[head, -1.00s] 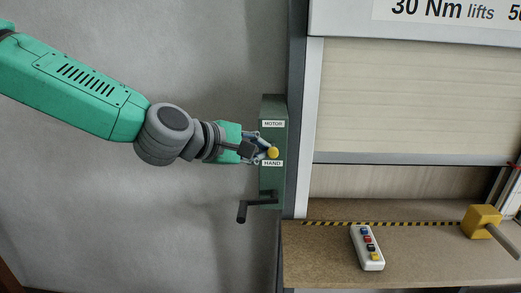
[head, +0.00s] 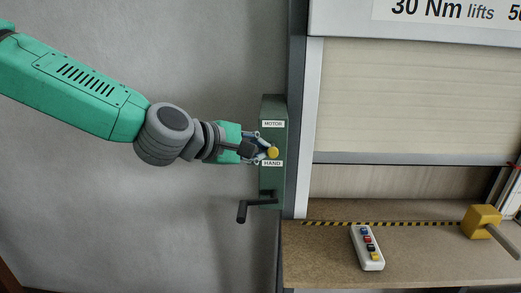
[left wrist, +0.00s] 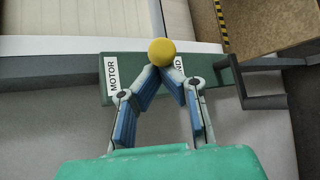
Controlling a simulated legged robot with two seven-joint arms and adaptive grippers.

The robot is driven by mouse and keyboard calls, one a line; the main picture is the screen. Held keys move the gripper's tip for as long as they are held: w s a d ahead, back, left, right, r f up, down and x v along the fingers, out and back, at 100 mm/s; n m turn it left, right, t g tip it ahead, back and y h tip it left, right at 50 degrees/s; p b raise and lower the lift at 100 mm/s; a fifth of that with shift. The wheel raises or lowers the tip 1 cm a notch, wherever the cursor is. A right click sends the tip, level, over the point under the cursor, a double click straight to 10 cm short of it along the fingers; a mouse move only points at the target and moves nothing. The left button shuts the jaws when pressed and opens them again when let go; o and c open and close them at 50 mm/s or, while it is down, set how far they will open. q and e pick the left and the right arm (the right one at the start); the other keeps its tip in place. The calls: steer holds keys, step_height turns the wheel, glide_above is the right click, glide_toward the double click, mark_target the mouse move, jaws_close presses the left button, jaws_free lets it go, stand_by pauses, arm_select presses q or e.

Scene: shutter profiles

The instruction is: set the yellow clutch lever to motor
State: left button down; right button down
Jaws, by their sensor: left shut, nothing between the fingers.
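The yellow ball knob of the clutch lever (head: 273,152) is on the front of a narrow green box (head: 271,187). It sits just above the HAND label (head: 272,163) and below the MOTOR label (head: 273,124). My left gripper (head: 265,150) reaches in from the left, with its fingertips at the knob. In the left wrist view the blue-padded fingers (left wrist: 160,72) close to a point just at the yellow knob (left wrist: 162,52), with nothing held between them. The knob partly covers the fingertips there; whether they touch it I cannot tell. The lever's shaft is hidden.
A black hand crank (head: 243,211) sticks out from the green box below the lever. A shutter (head: 415,100) stands partly raised to the right. On the counter (head: 325,262) are a button remote (head: 367,247) and a yellow block with a grey rod (head: 481,221). The wall at left is bare.

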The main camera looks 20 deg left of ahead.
steer(key=shift+r, duration=0.15)
steer(key=shift+w+r+p, duration=0.1)
steer(key=shift+r+p, duration=0.5)
steer(key=shift+p, duration=0.1)
steer(key=shift+a+f, duration=0.1)
